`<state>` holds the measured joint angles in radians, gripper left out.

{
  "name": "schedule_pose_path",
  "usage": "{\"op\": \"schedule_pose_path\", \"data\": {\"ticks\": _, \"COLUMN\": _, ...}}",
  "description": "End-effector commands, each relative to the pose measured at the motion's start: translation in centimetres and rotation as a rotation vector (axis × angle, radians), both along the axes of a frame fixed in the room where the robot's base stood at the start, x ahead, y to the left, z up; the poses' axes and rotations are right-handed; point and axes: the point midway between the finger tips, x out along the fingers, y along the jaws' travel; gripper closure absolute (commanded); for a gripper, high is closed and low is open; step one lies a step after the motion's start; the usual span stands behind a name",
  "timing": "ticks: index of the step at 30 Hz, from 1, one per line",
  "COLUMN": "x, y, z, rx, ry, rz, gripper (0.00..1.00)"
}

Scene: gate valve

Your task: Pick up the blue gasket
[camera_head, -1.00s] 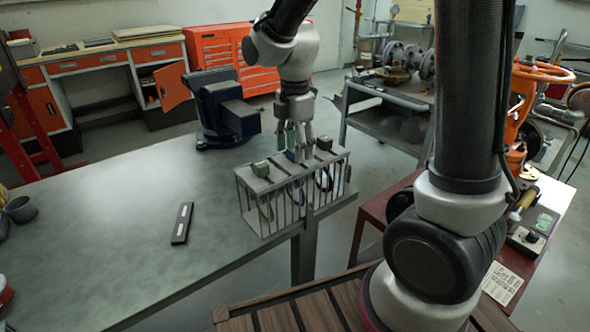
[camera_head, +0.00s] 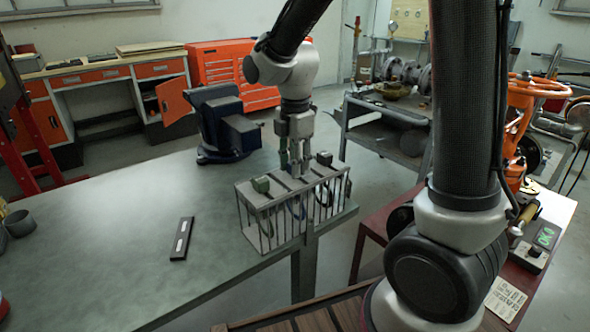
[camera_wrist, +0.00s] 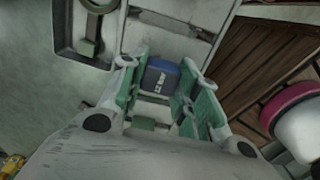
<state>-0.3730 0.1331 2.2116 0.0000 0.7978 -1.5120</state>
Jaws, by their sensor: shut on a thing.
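The blue gasket hangs in the middle of the barred rack (camera_head: 262,232) at the table's edge. Its ring (camera_head: 297,209) shows dimly behind the bars, and its top is hidden by my fingers. In the wrist view its blue labelled block (camera_wrist: 160,77) lies between my green-padded fingers. My gripper (camera_head: 295,173) points straight down at the middle of the rack top. It is shut on the blue block, and the fingers (camera_wrist: 163,85) stand on either side of it.
A dark bar (camera_head: 181,231) lies on the table (camera_head: 120,225). A blue vise (camera_head: 222,125) stands behind. The table's left middle is clear.

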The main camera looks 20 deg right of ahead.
Motion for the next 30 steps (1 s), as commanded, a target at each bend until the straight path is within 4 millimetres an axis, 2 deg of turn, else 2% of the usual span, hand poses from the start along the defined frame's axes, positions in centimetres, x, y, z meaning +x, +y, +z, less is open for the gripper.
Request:
{"op": "schedule_pose_path", "data": {"ticks": 5, "x": 0.1, "y": 0.0, "z": 2.2, "rx": 0.002, "ry": -0.006, "rz": 0.000, "gripper": 1.00}}
{"op": "schedule_pose_path", "data": {"ticks": 21, "x": 0.1, "y": 0.0, "z": 13.2, "rx": 0.002, "ry": -0.005, "rz": 0.000, "gripper": 1.00}}
{"op": "schedule_pose_path", "data": {"ticks": 30, "x": 0.0, "y": 0.0, "z": 16.8, "rx": 0.001, "ry": -0.003, "rz": 0.000, "gripper": 1.00}}
